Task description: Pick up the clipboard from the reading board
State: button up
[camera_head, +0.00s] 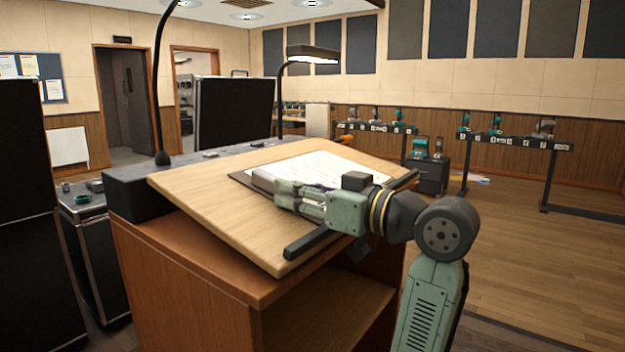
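The clipboard (325,169) lies on the slanted wooden reading board (215,205), with a white sheet of print on top and a dark edge showing at its left. My gripper (262,180) reaches in from the right, low over the board, with its fingertips at the near left edge of the clipboard. The gripper covers the near part of the clipboard. I cannot tell whether the fingers touch it or are closed around its edge.
A black ledge strip (308,243) runs along the board's lower edge. A lamp (313,53) and a gooseneck microphone (162,157) rise behind the board. Open floor (510,250) lies to the right.

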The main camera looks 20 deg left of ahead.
grip_shut()
jog(key=shift+r, duration=0.1)
